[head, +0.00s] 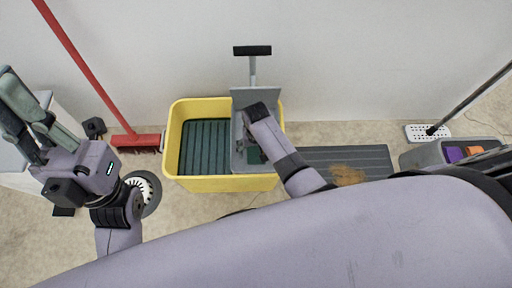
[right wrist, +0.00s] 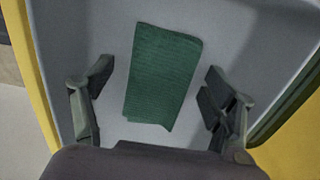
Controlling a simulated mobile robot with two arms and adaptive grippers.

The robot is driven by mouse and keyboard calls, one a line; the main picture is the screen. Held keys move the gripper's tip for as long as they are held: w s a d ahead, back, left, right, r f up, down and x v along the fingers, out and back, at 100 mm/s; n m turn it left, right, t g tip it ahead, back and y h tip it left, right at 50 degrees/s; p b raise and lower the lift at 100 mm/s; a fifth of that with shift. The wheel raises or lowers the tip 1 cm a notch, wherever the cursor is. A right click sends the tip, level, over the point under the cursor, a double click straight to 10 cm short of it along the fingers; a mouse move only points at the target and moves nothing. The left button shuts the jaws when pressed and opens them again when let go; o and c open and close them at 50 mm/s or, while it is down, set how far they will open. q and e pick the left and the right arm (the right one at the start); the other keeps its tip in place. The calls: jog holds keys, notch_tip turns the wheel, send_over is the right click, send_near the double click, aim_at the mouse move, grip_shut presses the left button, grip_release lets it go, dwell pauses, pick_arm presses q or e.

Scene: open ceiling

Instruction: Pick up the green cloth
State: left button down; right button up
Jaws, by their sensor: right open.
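The green cloth (right wrist: 162,76) lies on the grey floor of the wringer (right wrist: 92,22) in the right wrist view. My right gripper (right wrist: 158,92) is open, with one finger on each side of the cloth and clear of it. In the head view my right arm reaches into the wringer (head: 252,98) on the yellow bucket (head: 224,184), and only a small dark green bit of the cloth (head: 255,155) shows beside the arm. My left gripper (head: 20,122) is raised at the left with its fingers pointing up and away from the cloth; its opening is unclear.
A red broom (head: 134,142) leans on the wall left of the bucket. A dark grey ribbed mat (head: 366,156) with a brown stain lies to its right. A grey caddy (head: 424,154) holds purple and orange cloths.

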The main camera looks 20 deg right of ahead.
jog(key=shift+c, duration=0.2)
jog(key=c, duration=1.3)
